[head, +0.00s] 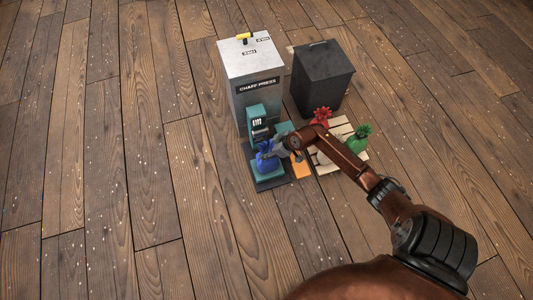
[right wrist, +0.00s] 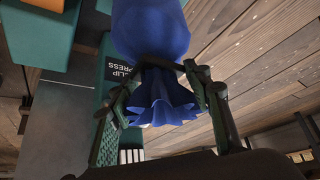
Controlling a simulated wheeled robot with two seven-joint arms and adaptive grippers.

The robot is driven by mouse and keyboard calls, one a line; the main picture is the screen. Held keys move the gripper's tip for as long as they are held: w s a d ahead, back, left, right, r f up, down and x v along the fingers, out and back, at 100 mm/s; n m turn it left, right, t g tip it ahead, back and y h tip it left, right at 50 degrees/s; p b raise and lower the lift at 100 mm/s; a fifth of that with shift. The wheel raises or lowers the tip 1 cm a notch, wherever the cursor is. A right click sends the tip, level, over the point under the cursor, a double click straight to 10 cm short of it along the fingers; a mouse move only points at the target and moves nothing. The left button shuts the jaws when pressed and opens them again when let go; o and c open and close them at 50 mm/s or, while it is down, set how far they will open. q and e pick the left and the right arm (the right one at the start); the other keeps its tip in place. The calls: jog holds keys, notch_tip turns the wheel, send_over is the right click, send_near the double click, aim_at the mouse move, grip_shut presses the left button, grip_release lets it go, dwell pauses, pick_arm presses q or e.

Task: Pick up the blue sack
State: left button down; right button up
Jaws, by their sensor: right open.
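My right gripper (head: 275,147) is at the sack's top in the head view. Its fingers (right wrist: 165,90) are open on either side of the neck in the wrist view; whether they touch it I cannot tell. My left gripper is not in view.
A red sack (head: 321,117) and a green sack (head: 358,140) are on a wooden pallet (head: 328,167) right of the press, partly behind my right arm. A dark bin (head: 320,80) stands behind them. The floor at left is clear.

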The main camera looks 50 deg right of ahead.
jog(key=shift+c, duration=0.2)
grip_shut()
dwell(0.6)
jog(key=shift+w+r, duration=0.1)
